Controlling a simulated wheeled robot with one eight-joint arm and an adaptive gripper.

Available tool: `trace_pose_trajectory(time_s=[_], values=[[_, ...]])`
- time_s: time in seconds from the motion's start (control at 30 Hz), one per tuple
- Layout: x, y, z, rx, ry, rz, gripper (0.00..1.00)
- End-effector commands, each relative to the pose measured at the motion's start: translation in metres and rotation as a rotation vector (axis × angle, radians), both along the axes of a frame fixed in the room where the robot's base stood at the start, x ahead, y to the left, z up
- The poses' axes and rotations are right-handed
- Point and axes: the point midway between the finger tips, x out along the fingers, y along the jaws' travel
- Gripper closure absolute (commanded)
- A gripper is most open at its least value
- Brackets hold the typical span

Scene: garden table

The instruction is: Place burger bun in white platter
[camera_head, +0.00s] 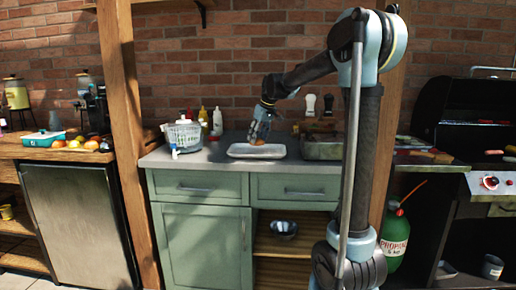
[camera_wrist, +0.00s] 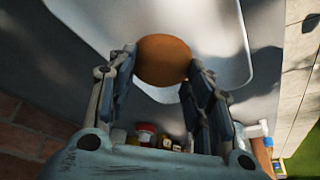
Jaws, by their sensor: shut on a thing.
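The burger bun (camera_wrist: 163,60) is round and brown, and it sits between the fingertips of my gripper (camera_wrist: 158,72) in the wrist view. My gripper is shut on it. The white platter (camera_wrist: 226,40) is a shallow rounded tray behind the bun in the wrist view. In the head view the platter (camera_head: 270,152) lies on the grey counter. There my gripper (camera_head: 257,138) points down over the platter's left part, with the small brown bun (camera_head: 257,142) at its tips. I cannot tell whether the bun touches the platter.
A clear-sided container (camera_head: 184,134) stands left of the platter, with several bottles behind it. A metal tray (camera_head: 322,147) stands close on the right. A wooden post (camera_head: 124,110) rises at the counter's left end.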

Motion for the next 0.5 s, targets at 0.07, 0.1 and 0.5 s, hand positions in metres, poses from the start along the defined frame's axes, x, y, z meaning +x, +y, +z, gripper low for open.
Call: trace_pose_trajectory(time_s=[0.07, 0.1, 0.5], values=[[0.0, 0.0, -0.004, 0.0, 0.0, 0.0, 0.73], [0.0, 0.0, -0.006, 0.0, 0.0, 0.0, 0.73], [0.0, 0.0, -0.044, 0.0, 0.0, 0.0, 0.73]])
